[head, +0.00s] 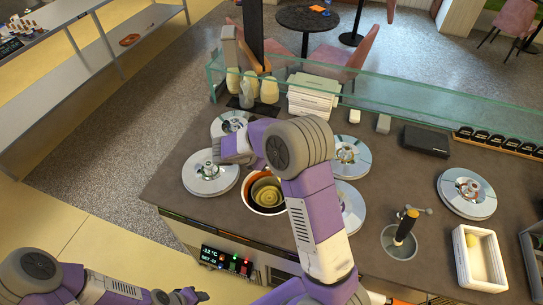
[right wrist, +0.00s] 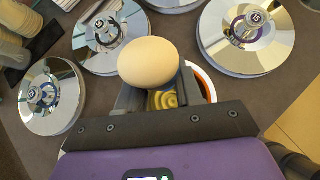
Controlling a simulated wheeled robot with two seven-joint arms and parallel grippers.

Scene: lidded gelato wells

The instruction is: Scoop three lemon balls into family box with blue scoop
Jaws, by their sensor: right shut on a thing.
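The open well (head: 250,199) has an orange rim and holds yellowish gelato; it also shows in the right wrist view (right wrist: 207,82). My right gripper (right wrist: 152,97) is over this well, shut on a pale egg-shaped thing (right wrist: 148,62); I cannot tell whether it is part of a scoop. In the head view my right arm hides that gripper. No blue scoop can be made out. A white box (head: 462,248) at the right has a yellow ball (head: 474,254) in it. My left gripper (head: 188,296) is at the bottom left, away from the counter, its opening unclear.
Round metal lids (head: 210,181) lie around the open well, and another lid (head: 467,193) is at the right. A glass screen (head: 400,98) runs along the back.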

